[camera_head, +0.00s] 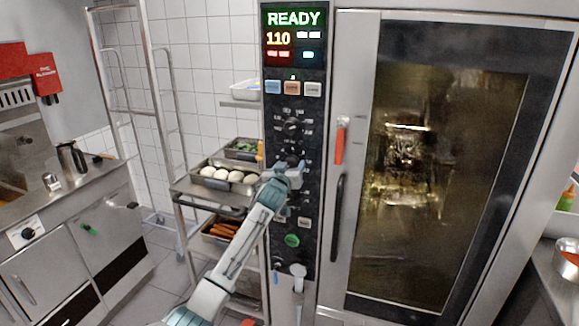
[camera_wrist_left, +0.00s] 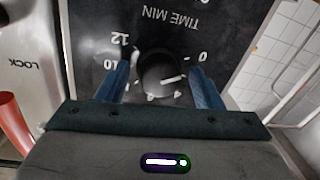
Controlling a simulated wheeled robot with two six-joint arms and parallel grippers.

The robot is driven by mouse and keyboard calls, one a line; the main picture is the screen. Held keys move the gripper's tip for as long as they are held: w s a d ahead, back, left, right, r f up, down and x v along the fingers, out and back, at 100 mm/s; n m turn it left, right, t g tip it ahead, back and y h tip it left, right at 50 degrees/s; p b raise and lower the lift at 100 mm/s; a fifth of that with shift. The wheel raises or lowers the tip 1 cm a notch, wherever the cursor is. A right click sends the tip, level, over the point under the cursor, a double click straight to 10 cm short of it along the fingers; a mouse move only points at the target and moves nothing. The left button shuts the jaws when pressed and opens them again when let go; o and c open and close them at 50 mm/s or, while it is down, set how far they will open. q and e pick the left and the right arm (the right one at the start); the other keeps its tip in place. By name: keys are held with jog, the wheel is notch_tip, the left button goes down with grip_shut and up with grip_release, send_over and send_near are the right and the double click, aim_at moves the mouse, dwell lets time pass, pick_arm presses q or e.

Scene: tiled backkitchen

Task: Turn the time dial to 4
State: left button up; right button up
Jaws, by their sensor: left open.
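The time dial (camera_wrist_left: 160,74) is a dark round knob on the black oven panel, below an upside-down "TIME MIN" label in the left wrist view. Its pale pointer mark points to the right in that view. Small white numbers ring it, with 12 and 10 readable on the left and a 0 on the right; others are partly hidden. My left gripper (camera_wrist_left: 159,72) is open, with one blue finger on each side of the dial. I cannot tell if the fingers touch it. In the head view my left gripper (camera_head: 291,168) covers this dial. My right gripper is out of view.
The panel display (camera_head: 292,35) reads READY and 110. Another dial (camera_head: 292,126) sits above my gripper, and a green button (camera_head: 292,240) below. The oven door (camera_head: 455,170) is closed, with a dark handle (camera_head: 337,215). A rack with trays of eggs (camera_head: 228,176) stands close on the left.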

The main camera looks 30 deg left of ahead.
pick_arm(q)
jog(key=shift+c, duration=0.4)
jog(key=c, duration=0.8)
jog(key=shift+o, duration=0.2)
jog(key=shift+m, duration=0.4)
jog(key=m, duration=0.2)
jog(key=shift+m+p, duration=0.3)
jog(key=shift+m, duration=0.1)
jog(key=m, duration=0.2)
jog(key=shift+r+m+p, duration=0.1)
jog(key=shift+m+p, duration=0.3)
jog(key=m+p, duration=0.2)
jog(key=m, duration=0.2)
jog(key=shift+r+m+t, duration=0.15)
jog(key=shift+m+t, duration=0.25)
jog(key=m+h+p, duration=0.1)
jog(key=m+p, duration=0.2)
jog(key=m, duration=0.2)
jog(key=shift+a+p, duration=0.1)
jog(key=shift+p, duration=0.2)
jog(key=shift+m, duration=0.3)
